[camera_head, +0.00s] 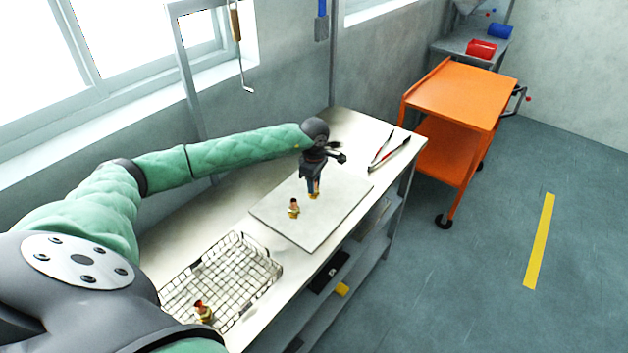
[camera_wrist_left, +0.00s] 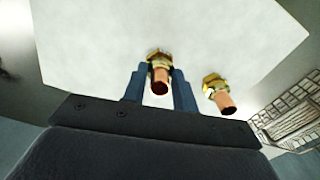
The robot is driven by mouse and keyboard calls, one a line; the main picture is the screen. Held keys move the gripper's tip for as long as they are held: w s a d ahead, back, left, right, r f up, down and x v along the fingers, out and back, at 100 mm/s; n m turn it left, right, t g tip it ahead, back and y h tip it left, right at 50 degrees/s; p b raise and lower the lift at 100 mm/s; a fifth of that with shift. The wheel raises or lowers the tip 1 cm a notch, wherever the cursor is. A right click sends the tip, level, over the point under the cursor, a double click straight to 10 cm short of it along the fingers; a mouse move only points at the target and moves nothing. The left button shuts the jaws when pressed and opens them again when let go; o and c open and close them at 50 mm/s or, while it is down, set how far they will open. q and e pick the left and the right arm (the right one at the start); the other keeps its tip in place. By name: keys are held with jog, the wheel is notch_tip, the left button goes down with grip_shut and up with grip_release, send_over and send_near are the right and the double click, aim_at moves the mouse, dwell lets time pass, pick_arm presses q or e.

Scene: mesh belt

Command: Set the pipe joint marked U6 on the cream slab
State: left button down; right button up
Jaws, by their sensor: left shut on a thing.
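My left gripper (camera_head: 314,188) is over the cream slab (camera_head: 335,220), shut on a brass and copper pipe joint (camera_wrist_left: 159,76). The held joint is at or just above the slab's surface; I cannot tell whether it touches. A second pipe joint (camera_head: 294,208) stands on the slab to the left of the gripper, and it also shows in the left wrist view (camera_wrist_left: 217,92), right of the held one. A third pipe joint (camera_head: 203,311) is in the wire basket (camera_head: 236,236). No U6 marking is readable on any joint. My right gripper is not in view.
An orange cart (camera_head: 462,92) stands to the right of the bench. The lower shelf holds a yellow item (camera_head: 342,290) and a dark item. The slab's front part is clear.

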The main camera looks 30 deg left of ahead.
pick_arm(q)
jog(key=shift+f, duration=0.15)
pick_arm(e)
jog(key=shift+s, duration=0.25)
pick_arm(q)
jog(key=shift+f, duration=0.15)
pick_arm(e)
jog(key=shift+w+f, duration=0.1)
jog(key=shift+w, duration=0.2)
pick_arm(q)
jog(key=c, duration=1.1)
grip_release()
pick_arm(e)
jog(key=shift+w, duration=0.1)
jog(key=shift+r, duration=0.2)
